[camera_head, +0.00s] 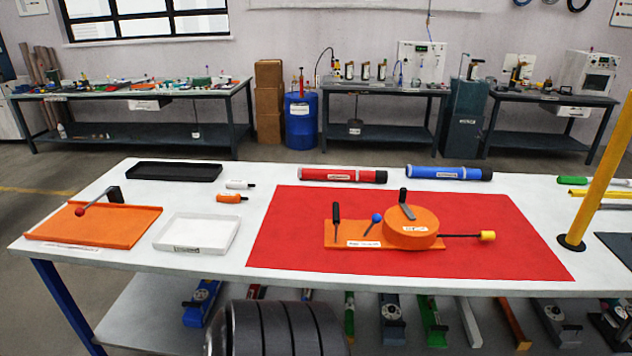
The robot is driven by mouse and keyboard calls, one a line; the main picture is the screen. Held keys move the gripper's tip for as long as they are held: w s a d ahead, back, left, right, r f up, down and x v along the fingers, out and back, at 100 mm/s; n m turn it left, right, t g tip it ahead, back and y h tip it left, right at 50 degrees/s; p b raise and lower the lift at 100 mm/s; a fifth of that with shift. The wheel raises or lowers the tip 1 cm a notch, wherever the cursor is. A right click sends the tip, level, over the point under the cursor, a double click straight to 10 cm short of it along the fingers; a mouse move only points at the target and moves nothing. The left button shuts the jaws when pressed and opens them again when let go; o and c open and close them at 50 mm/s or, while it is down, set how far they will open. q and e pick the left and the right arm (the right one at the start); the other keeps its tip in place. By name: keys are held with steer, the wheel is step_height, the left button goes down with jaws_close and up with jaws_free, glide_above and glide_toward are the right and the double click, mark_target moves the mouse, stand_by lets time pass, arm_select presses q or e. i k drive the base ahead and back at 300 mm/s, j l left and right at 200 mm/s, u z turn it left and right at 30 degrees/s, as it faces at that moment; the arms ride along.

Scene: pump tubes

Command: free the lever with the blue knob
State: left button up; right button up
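The lever with the blue knob (377,218) stands on an orange base plate (345,243) on the red mat (300,250). It is tilted, with the knob at its upper right end, close to the left side of a round orange drum (410,236). A black upright handle (336,215) stands to its left on the same plate. A black bar (405,205) sits on top of the drum. A rod with a yellow knob (487,236) sticks out to the right of the drum. Neither of my grippers shows in the head view.
A red tube (340,175) and a blue tube (448,173) lie behind the mat. A yellow post (600,175) stands at the right. White tray (197,233), black tray (175,172) and orange tray with red-knobbed lever (95,225) are at left. The mat is clear around the fixture.

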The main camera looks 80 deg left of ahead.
mark_target(377, 219)
steer(key=u, duration=2.05)
steer(key=j+z, duration=0.25)
steer(key=i+j, duration=0.05)
